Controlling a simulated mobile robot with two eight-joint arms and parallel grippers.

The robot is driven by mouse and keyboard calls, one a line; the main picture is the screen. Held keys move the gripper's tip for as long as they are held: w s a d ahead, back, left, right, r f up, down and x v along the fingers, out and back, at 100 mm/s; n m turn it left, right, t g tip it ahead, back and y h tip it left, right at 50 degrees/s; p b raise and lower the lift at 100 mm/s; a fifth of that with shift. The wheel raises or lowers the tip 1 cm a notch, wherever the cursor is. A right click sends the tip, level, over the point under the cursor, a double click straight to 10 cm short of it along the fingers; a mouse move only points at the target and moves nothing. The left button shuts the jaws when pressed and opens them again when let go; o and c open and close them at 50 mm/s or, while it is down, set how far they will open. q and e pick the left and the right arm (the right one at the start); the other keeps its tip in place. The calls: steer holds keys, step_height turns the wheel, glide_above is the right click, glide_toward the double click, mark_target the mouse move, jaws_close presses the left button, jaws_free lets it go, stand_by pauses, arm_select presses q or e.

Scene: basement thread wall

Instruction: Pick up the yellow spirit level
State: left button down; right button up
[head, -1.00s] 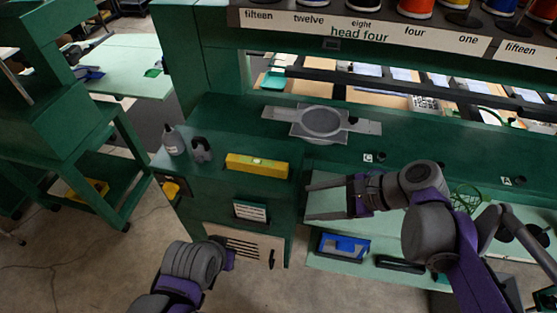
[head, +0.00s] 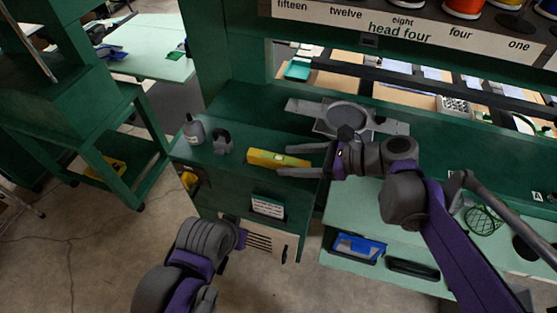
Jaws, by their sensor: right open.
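The yellow spirit level (head: 262,157) lies on the green bench top, left of centre in the head view. My right gripper (head: 284,160) is open. Its two grey fingers point left and appear on either side of the level's right end, one beyond it and one on the near side. I cannot tell how high the fingers are over the bench or whether they touch the level. My left arm comes in at the bottom, in front of the cabinet, but its gripper fingers do not show.
A grey bottle (head: 194,130) and a dark grey clamp-like object (head: 222,141) stand left of the level. A grey round-plated fixture (head: 347,117) lies behind it. A blue tray (head: 358,247) sits on the lower shelf. Open floor lies at the left.

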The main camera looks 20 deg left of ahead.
mark_target(287, 160)
steer(key=x, duration=0.4)
steer(key=shift+d+r, duration=0.1)
jaws_close()
